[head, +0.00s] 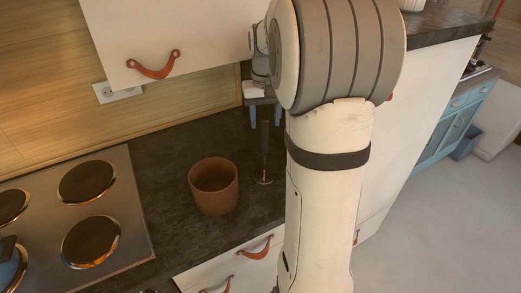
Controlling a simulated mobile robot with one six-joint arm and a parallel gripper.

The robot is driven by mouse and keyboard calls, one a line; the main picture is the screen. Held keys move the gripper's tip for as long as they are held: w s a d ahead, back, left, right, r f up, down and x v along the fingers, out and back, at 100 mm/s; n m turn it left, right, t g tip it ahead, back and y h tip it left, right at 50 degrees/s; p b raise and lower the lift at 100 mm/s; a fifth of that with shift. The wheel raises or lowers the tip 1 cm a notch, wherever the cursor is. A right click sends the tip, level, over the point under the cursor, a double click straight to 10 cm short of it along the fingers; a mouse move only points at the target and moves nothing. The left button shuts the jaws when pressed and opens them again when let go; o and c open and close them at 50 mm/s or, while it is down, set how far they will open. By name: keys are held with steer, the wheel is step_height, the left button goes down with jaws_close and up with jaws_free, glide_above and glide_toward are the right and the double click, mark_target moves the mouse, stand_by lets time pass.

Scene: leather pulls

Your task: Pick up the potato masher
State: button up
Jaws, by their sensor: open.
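The potato masher (265,139) stands upright on the dark countertop, with a dark handle and a small metal foot at the bottom. It is just right of the brown pot. My gripper (266,118) points down over it, with its two blue-tipped fingers apart. The upper handle shows between the fingers in this view. I cannot tell whether the fingers are level with it in depth or touch it. My own arm covers the area to the right of the masher.
The brown pot (214,187) stands close to the left of the masher. A hob (127,168) with dark plates lies farther left. A white upper cabinet (165,35) with a leather pull hangs above. Drawers (240,270) with leather pulls are below the counter's front edge.

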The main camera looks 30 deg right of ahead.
steer(key=shift+f, duration=1.6)
jaws_close()
